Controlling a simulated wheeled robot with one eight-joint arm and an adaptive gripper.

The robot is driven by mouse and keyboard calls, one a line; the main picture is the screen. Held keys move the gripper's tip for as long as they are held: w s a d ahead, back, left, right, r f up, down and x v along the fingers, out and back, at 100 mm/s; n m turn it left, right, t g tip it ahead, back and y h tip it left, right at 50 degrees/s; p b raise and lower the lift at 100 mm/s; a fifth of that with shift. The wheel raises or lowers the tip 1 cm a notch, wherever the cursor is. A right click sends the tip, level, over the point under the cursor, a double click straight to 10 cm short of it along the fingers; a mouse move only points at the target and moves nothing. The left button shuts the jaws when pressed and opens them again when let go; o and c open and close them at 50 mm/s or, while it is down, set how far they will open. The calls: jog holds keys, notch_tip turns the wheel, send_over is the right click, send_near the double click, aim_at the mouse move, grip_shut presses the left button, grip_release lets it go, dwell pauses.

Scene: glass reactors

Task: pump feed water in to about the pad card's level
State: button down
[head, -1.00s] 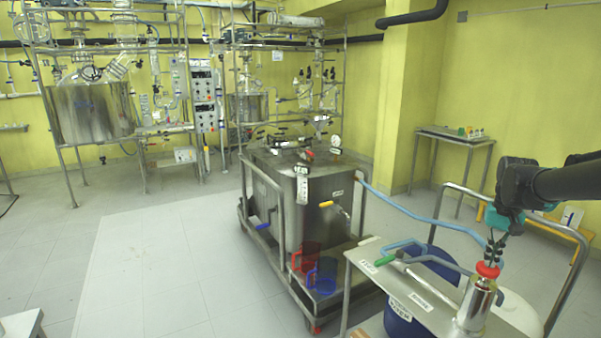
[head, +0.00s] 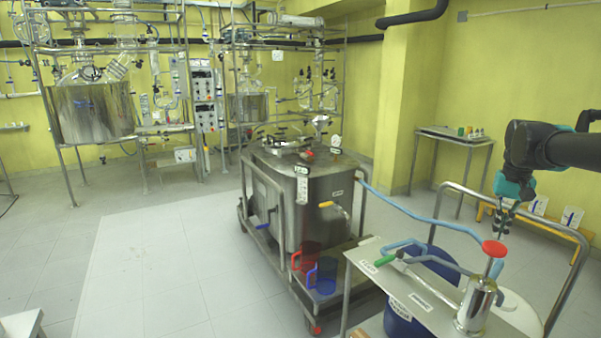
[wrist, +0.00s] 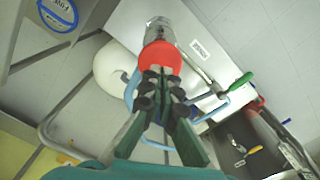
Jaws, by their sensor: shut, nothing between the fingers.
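The hand pump (head: 474,305) is a shiny metal cylinder on the steel cart at the right. Its red knob (head: 494,248) stands raised on a bare rod. My gripper (head: 503,231) is shut and empty, just above the knob with a small gap. In the wrist view the shut fingers (wrist: 160,80) point at the red knob (wrist: 161,57), with the pump body behind it. A steel vessel (head: 318,200) stands left of the cart, and a blue hose (head: 420,217) runs from it towards the pump. No water level is readable. I cannot tell which card is the pad card.
A blue drum (head: 408,318) and a white container (head: 518,312) stand under the cart. A green-handled valve (head: 385,260) sits on the cart top. Cards (head: 571,217) stand on a low bench at right.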

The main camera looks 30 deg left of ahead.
aim_at(496, 244)
dwell(0.4)
jog(key=shift+r, duration=3)
